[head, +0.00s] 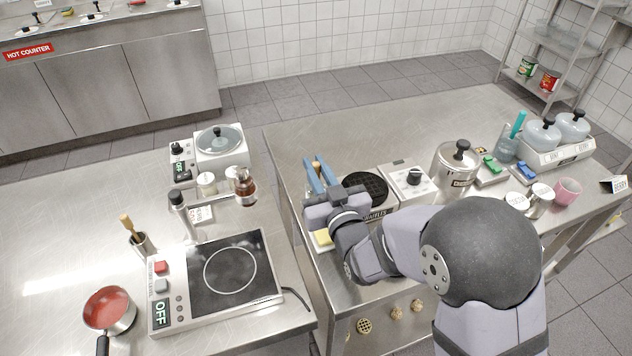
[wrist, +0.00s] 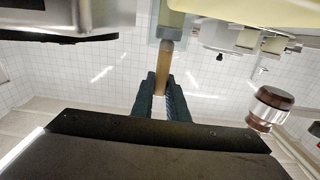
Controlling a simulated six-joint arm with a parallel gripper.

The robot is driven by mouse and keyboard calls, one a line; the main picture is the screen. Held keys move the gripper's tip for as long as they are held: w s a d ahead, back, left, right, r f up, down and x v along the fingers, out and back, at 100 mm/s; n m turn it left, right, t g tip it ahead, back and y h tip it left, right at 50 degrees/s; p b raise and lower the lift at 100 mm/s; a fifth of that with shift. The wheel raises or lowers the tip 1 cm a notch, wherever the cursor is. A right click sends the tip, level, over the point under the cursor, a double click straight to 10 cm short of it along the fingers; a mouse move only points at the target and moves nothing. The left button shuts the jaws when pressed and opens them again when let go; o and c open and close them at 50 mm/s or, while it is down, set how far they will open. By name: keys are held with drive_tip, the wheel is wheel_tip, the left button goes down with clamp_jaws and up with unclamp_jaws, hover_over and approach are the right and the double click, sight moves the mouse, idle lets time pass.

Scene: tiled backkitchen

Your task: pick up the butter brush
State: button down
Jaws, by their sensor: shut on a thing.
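My gripper (head: 321,178) is shut on the butter brush, at the left end of the right-hand steel table. In the wrist view the brush's wooden handle (wrist: 162,72) lies between the two blue fingers (wrist: 160,100). A little of the wood (head: 317,163) shows between the fingers in the head view. Beyond the handle a pale grey-green part (wrist: 170,28) shows at the top of the wrist view; I cannot tell whether it is the brush or a holder. The bristles are not clearly visible. Whether the brush is clear of the table cannot be told.
A black waffle iron (head: 366,186) stands just right of my gripper, with a lidded steel pot (head: 457,165) further right. A yellow block (head: 322,238) lies below the gripper.

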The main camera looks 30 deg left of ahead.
drive_tip(key=shift+r, duration=0.1)
wheel_tip(320, 180, up, 10)
drive_tip(key=shift+f+b, duration=0.1)
drive_tip(key=shift+b, duration=0.4)
idle(0.6)
